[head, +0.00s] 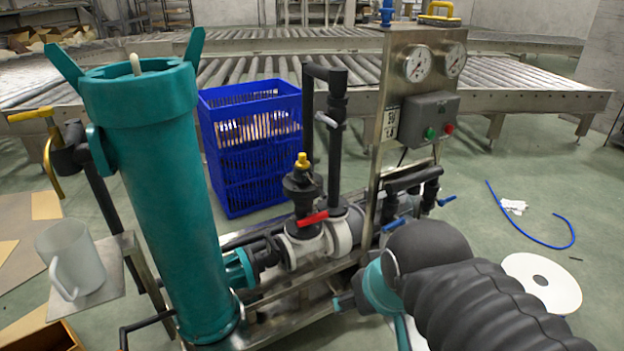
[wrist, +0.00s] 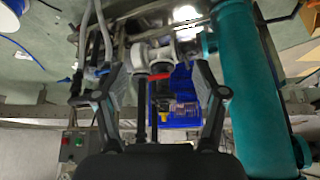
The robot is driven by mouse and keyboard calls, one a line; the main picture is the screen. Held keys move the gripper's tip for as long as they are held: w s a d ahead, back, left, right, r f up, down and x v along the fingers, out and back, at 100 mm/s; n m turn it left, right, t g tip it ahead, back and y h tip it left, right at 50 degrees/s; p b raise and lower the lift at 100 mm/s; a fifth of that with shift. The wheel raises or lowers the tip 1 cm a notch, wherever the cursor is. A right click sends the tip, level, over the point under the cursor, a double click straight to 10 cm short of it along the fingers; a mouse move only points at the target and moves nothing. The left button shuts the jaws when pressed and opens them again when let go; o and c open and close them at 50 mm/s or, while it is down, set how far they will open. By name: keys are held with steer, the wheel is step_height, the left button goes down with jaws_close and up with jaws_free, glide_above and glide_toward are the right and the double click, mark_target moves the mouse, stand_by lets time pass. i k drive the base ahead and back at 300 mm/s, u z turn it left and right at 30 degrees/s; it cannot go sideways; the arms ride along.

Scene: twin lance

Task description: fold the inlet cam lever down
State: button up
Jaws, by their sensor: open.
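At the far left of the head view a dark coupling (head: 70,150) carries two yellow cam levers. One lever (head: 32,115) sticks out nearly level to the left; the other (head: 49,172) hangs down. I take these as the inlet levers, though no label shows. The coupling sits beside the tall teal filter housing (head: 165,190). The wrist view looks upside down; my gripper (wrist: 158,74) is open there with nothing between its fingers. The teal housing (wrist: 250,80) lies to its right in that view. The yellow levers are not clear there. The gripper is hidden in the head view.
A red valve handle (head: 308,219) and black pipes stand mid-skid. A gauge panel (head: 400,100) rises at the right. A blue crate (head: 252,150) stands behind. A white mug (head: 72,260) sits on a small plate at the left.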

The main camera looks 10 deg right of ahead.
mark_target(309, 177)
steer(key=k, duration=1.3)
steer(key=u, duration=0.75)
steer(key=i, duration=1.55)
steer(key=z, duration=0.8)
